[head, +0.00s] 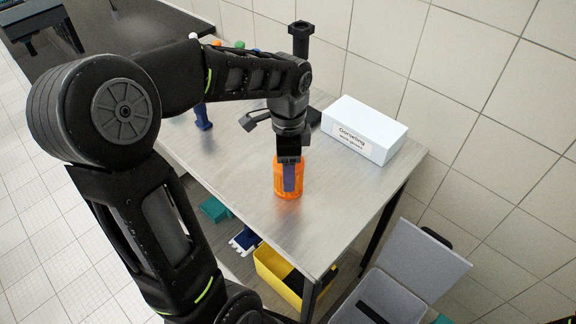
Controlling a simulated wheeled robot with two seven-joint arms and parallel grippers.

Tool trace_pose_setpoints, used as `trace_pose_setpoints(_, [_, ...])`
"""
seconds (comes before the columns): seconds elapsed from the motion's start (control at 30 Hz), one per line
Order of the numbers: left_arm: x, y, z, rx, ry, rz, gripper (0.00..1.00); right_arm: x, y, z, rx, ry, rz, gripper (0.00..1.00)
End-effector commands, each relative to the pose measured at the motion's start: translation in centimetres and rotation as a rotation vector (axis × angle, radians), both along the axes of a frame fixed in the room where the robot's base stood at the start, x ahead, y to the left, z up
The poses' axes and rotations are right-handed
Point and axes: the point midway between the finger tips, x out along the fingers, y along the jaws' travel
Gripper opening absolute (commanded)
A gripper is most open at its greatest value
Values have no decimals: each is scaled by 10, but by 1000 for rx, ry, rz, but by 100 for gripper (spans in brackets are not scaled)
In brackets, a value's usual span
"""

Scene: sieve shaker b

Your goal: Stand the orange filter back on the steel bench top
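The orange filter (280,187) is a short cylinder at the front part of the steel bench top (352,200). It looks upright, and I see no clear gap under it, but I cannot tell whether it touches the steel. My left gripper (290,178) points down at the filter from above. One purple-blue finger lies in front of the filter's side; the other finger is hidden behind it. Whether the fingers press on the filter does not show.
A white glove box (364,130) stands at the bench's back right. A blue object (203,117) stands left on the bench. A yellow bin (278,272) and an open grey bin (400,285) are below. Bench right of the filter is clear.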

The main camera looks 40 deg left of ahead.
Motion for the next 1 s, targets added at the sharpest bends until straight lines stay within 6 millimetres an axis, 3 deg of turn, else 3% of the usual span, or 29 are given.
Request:
trace_pose_setpoints(0.23, [0, 0, 0, 0, 0, 0, 87, 0, 0, 0, 0, 0, 0, 36])
trace_pose_setpoints(0.63, [1, 0, 8, 1, -2, 0, 87, 0, 0, 2, 0, 0, 0, 36])
trace_pose_setpoints(0.77, [1, 0, 24, 1, -3, 0, 87, 0, 0, 1, 0, 0, 0, 36])
trace_pose_setpoints(1.0, [1, 0, 73, 1, -6, -1, 87, 0, 0, -2, 1, -1, 1, 36])
